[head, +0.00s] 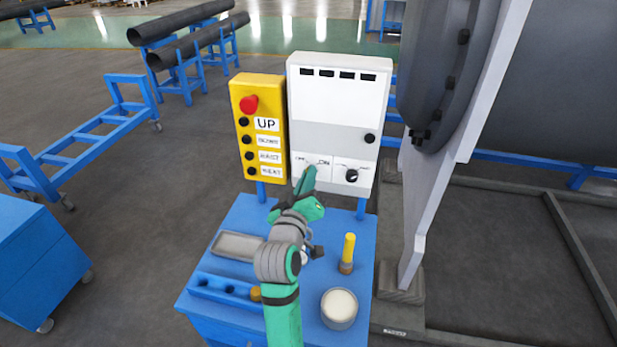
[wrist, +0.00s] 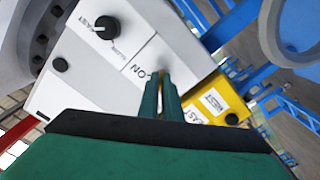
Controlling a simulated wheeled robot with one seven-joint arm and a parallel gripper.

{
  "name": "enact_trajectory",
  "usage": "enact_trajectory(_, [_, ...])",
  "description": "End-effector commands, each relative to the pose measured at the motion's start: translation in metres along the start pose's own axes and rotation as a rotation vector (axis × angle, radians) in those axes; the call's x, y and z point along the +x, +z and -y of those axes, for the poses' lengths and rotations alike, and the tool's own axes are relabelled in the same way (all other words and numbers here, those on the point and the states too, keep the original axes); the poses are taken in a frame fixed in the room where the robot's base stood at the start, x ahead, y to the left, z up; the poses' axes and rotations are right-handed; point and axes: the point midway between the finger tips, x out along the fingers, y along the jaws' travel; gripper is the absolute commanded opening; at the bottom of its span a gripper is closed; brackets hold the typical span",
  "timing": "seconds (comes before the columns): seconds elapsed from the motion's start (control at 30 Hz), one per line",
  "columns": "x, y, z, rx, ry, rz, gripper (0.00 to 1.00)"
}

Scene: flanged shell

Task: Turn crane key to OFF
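The white and grey control box (head: 338,100) stands behind the blue cart. Its lower panel has an OFF/ON label (head: 324,162), and the ON lettering (wrist: 143,70) also shows in the wrist view. My gripper (head: 308,174) reaches up to this label, its green fingers (wrist: 164,88) at the switch place. The fingers are close together with a narrow gap between them. The crane key is hidden behind the fingertips, so I cannot see its angle or whether they hold it.
A black rotary knob (head: 351,176) sits just right of the label. A yellow button box (head: 259,130) with a red button is on the left. The blue cart (head: 250,212) carries a tray, a yellow-topped tool (head: 348,252) and a round can (head: 339,308). A large flanged shell (head: 440,75) stands close on the right.

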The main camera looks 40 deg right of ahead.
Motion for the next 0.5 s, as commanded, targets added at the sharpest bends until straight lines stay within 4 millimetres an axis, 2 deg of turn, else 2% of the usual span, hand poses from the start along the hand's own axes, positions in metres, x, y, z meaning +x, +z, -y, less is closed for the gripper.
enact_trajectory(0.2, [0.0000,0.0027,0.0010,-0.091,-0.002,0.006,0.00])
enact_trajectory(0.5, [0.0000,0.0029,0.0011,-0.133,-0.003,0.006,0.00])
